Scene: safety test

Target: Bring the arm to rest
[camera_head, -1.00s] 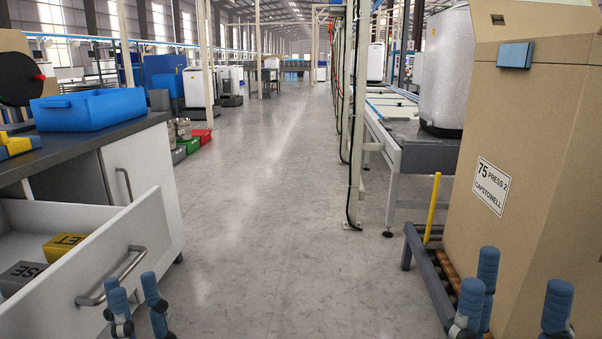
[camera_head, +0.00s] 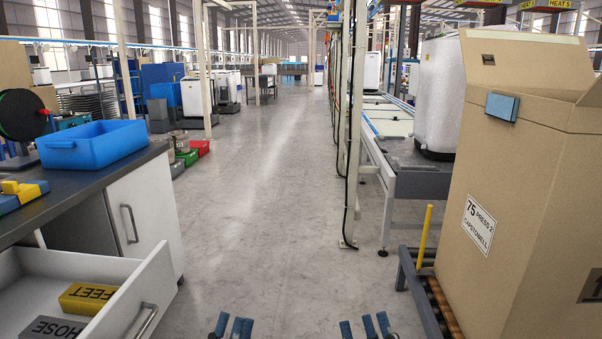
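My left gripper (camera_head: 233,327) shows at the bottom edge of the head view, left of centre, over the floor. Its blue fingertips point up and stand a little apart, with nothing visible between them. My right gripper (camera_head: 365,327) is also at the bottom edge, right of centre, with blue fingertips spread and nothing seen between them. Both are in the gap between the open drawer and the large cardboard box. The rest of both arms is out of frame.
An open white drawer (camera_head: 141,290) with a yellow FEET block (camera_head: 88,297) and a grey HOSE block (camera_head: 55,329) juts out at left. A blue bin (camera_head: 92,145) stands on the counter above. A cardboard box (camera_head: 500,200) stands on a roller stand at right. The aisle (camera_head: 265,190) ahead is clear.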

